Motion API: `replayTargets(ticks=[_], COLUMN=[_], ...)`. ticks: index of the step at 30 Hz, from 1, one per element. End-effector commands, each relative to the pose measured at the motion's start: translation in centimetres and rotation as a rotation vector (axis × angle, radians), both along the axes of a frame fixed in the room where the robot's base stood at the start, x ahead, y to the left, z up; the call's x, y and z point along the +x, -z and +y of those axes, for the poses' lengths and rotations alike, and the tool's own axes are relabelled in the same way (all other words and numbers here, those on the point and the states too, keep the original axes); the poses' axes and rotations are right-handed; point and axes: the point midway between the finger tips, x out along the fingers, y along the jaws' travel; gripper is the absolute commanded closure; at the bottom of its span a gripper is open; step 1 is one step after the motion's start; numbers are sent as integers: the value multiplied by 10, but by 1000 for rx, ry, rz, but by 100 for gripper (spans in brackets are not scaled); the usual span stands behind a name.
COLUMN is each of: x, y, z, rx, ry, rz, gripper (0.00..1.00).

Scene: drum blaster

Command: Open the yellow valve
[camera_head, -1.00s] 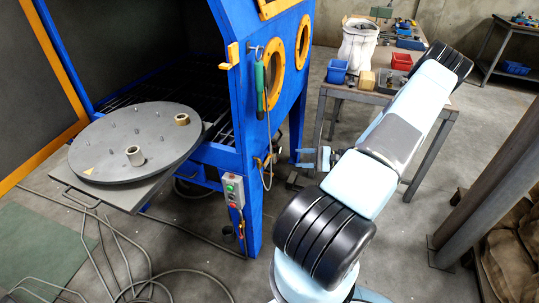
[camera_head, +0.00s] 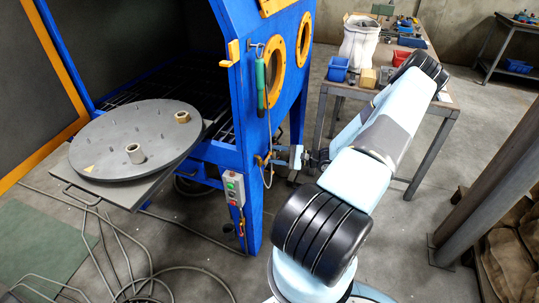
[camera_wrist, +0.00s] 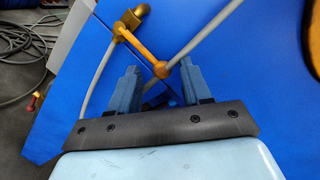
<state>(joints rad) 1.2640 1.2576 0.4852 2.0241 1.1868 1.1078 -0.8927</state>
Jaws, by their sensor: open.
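The yellow valve shows in the wrist view as a brass body with a yellow-orange lever (camera_wrist: 138,47) slanting down to the right. In the head view the valve (camera_head: 262,160) is small, low on the blue cabinet's edge beside a hose. My gripper (camera_wrist: 160,68) is open, with blue-grey fingers on either side of the lever's lower end. Whether a finger touches the lever I cannot tell. In the head view my gripper (camera_head: 282,156) is close beside the valve, to its right, and its fingertips are hard to make out.
A pale hose (camera_wrist: 205,42) crosses behind the lever near the fingers. The blue cabinet (camera_head: 222,160) fills the space behind the valve. A grey control box (camera_head: 233,187) is below left of it. A round turntable (camera_head: 100,145) stands at left and a workbench (camera_head: 345,92) behind my arm.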

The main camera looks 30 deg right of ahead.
Motion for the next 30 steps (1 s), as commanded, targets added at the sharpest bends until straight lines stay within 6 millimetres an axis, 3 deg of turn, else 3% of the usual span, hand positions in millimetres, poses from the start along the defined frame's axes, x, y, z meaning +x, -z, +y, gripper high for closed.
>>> replayTargets(ticks=[6,17,30], x=[14,16,16], y=[0,0,0], z=[16,19,19], rx=[0,-1,-1], ry=[-1,-1,-1], rz=[0,1,1], gripper=[52,52,92])
